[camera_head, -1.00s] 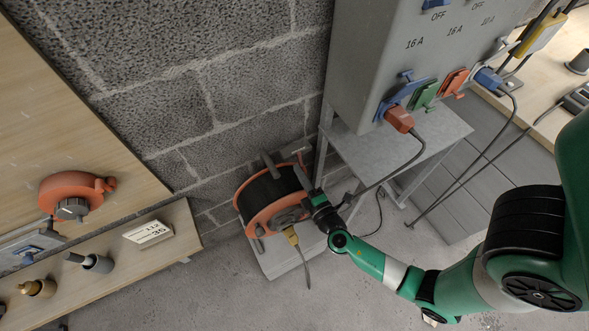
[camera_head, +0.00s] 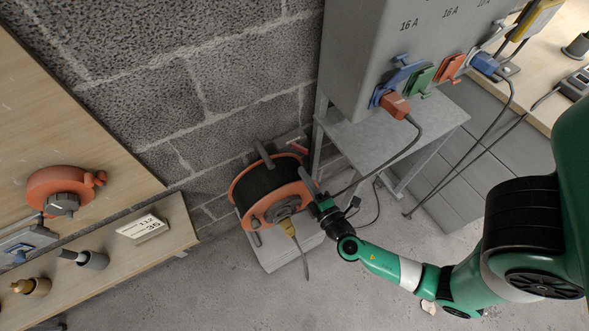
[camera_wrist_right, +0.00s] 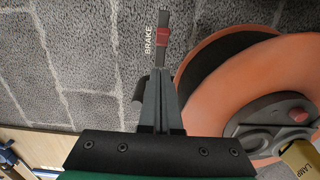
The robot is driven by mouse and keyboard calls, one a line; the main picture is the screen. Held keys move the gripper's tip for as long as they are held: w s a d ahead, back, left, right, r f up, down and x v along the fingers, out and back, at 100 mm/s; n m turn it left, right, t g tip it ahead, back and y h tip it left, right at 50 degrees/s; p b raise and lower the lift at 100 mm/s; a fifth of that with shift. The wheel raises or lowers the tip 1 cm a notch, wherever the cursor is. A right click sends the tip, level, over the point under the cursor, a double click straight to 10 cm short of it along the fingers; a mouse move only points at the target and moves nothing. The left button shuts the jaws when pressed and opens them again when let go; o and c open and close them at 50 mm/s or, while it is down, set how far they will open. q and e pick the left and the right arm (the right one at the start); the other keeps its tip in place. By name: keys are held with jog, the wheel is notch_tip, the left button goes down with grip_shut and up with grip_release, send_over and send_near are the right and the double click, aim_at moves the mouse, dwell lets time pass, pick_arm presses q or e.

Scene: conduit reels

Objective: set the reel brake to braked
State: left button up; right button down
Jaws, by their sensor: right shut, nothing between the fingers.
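The orange and black cable reel (camera_head: 262,181) stands on a low grey stand by the block wall. Its brake shows in the right wrist view as a dark upright strip with a red block (camera_wrist_right: 164,40) on it, beside the word BRAKE. In the head view a small red part (camera_head: 299,148) shows at the reel's far right edge. My right gripper (camera_head: 304,172) is at the reel's right side. In the right wrist view its shut, empty fingers (camera_wrist_right: 160,74) point at the strip, below the red block. Contact cannot be told. My left gripper is out of view.
A grey socket cabinet (camera_head: 362,45) with coloured plugs stands above a grey table (camera_head: 437,121), right of the reel. A cable crosses behind my right arm. A yellow connector (camera_head: 288,228) hangs at the reel's front. Wooden boards with fittings are at left. The floor in front is mostly clear.

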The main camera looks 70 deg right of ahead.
jog(key=s+d+b, duration=0.1)
jog(key=s, duration=0.6)
jog(key=shift+d, duration=0.3)
